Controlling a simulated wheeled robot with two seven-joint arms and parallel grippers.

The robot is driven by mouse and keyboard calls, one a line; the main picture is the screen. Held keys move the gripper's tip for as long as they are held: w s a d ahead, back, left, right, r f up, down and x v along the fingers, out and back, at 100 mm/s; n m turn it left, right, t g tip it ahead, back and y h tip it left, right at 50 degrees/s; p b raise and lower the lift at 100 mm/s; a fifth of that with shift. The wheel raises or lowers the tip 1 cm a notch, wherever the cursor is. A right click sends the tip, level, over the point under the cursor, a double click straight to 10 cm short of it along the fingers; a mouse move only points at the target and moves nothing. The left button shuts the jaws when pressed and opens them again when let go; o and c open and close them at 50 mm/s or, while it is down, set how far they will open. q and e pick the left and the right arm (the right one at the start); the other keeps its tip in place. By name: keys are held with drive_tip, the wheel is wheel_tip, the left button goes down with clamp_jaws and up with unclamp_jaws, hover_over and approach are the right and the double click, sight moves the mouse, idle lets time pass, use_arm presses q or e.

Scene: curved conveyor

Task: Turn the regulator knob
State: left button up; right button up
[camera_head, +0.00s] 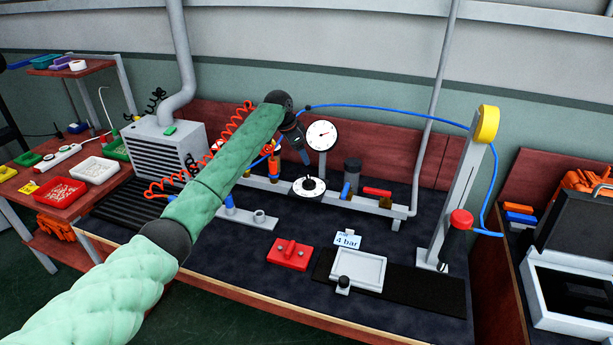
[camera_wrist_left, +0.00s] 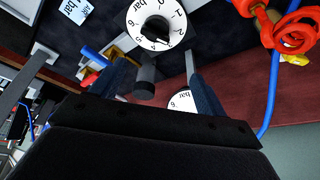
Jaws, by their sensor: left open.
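The regulator knob is a black knob (camera_head: 309,184) on a round white dial (camera_head: 299,192), mounted on the grey bar of the bench. In the left wrist view the knob (camera_wrist_left: 156,28) shows near the top, with numbers around it; I cannot read its exact setting. A round white pressure gauge (camera_head: 321,136) stands behind it, and a card reading "4 bar" (camera_head: 347,240) stands in front. My left gripper (camera_head: 301,150) hangs above and behind the knob, apart from it. In the left wrist view its fingers (camera_wrist_left: 158,78) are spread and empty. My right gripper is not in view.
A dark cylinder (camera_head: 352,172) and a red-handled part (camera_head: 377,192) sit right of the knob. A blue hose (camera_head: 400,109) arcs to a grey post (camera_head: 462,180). A red block (camera_head: 289,254) and grey tray (camera_head: 358,270) lie in front. Dark mat between is clear.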

sight(308, 179)
use_arm(q)
drive_tip(key=shift+w+d+f+m+g+h+p, duration=0.15)
drive_tip(key=shift+d+f+m+p, duration=0.3)
drive_tip(key=shift+f, duration=1.35)
drive_tip(key=shift+d+f+m+g+h+p, duration=0.1)
drive_tip(key=shift+d+f+m+g+p, duration=0.3)
drive_tip(key=shift+f, duration=1.4)
drive_tip(key=shift+w+d+f+m+g+h+p, duration=0.15)
drive_tip(key=shift+d+f+m+p, duration=0.3)
drive_tip(key=shift+f, duration=1.35)
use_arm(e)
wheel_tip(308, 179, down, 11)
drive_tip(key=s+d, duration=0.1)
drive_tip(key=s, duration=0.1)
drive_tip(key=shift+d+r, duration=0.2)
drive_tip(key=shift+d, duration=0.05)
use_arm(q)
drive_tip(key=shift+s+a, duration=0.15)
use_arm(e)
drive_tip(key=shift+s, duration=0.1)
use_arm(q)
drive_tip(key=c, duration=1)
